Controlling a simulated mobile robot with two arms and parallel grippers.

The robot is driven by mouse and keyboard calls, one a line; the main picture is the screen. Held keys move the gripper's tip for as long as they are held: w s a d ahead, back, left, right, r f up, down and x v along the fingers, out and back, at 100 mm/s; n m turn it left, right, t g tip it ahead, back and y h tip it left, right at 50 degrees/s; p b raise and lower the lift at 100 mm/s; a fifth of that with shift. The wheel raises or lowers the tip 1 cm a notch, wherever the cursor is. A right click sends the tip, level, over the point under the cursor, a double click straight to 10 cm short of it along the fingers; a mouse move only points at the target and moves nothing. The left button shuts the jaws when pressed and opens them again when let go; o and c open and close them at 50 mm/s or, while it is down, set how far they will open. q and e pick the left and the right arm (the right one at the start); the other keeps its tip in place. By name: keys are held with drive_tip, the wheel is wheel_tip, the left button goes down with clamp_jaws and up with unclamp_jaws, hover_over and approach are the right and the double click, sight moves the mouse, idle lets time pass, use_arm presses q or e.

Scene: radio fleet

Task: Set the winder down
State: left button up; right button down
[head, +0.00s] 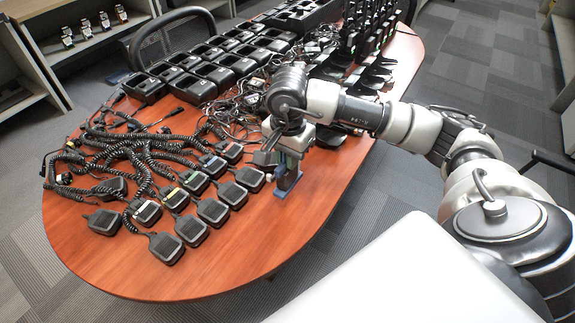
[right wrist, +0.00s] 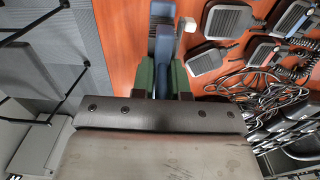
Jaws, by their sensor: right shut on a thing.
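The winder, a small blue and grey piece, is in my right gripper (head: 288,163). In the head view the winder's blue foot (head: 287,187) shows below the fingers, over bare wood near the table's right edge. In the right wrist view the winder (right wrist: 164,42) sticks out between the green finger pads of the right gripper (right wrist: 164,78). I cannot tell whether the winder touches the table (head: 230,250). Its upper part is hidden by the fingers. My left gripper is not in view.
Several speaker microphones (head: 190,229) with coiled cords lie just left of the winder. Charger cradles (head: 212,73) and a cable tangle (head: 245,100) fill the table behind. Bare wood is free in front and to the right, up to the edge. Chairs and shelves stand around.

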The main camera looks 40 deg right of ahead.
drive_tip(key=shift+f, duration=2.05)
drive_tip(key=shift+f, duration=0.1)
drive_tip(key=c, duration=1.1)
unclamp_jaws()
wheel_tip(320, 180, up, 12)
drive_tip(key=shift+r, duration=0.15)
